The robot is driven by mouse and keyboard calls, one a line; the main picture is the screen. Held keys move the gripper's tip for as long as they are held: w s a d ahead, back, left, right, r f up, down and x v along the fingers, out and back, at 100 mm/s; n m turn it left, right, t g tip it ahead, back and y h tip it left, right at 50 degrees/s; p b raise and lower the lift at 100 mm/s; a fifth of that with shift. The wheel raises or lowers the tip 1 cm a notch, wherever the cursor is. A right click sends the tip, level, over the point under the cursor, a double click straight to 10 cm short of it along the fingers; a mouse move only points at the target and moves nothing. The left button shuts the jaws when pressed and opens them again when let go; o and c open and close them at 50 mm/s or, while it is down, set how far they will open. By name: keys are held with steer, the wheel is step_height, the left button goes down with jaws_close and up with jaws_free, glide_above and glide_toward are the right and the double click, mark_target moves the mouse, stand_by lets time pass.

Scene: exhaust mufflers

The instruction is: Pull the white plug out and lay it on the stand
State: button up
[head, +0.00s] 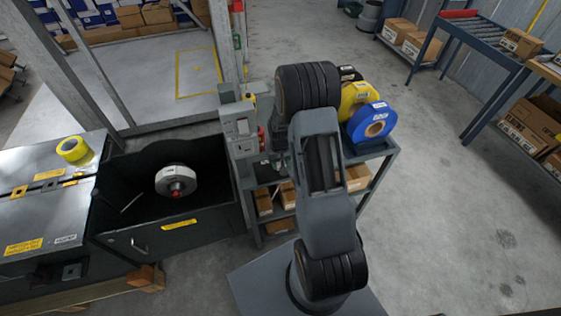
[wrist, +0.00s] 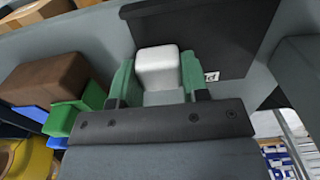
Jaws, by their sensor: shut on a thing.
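In the wrist view, my gripper (wrist: 158,82) has two green fingers, one on each side of a white block-shaped plug (wrist: 158,62). The fingers are closed on it. A dark panel (wrist: 235,35) with a partly hidden white label lies just behind the plug. I cannot tell whether the plug touches it or is seated in anything. In the head view my own arm hides the gripper and the plug. A grey shelf stand (head: 392,150) is behind and right of my arm; I cannot tell whether it is the task's stand.
The stand's top holds a yellow roll (head: 352,97) and a blue roll (head: 372,124). A grey switch box (head: 238,128) stands close left of my arm. Floor at right is clear.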

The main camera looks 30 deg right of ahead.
steer(key=o, duration=1.3)
step_height(320, 180, up, 14)
steer(key=shift+f, duration=0.1)
stand_by(0.3)
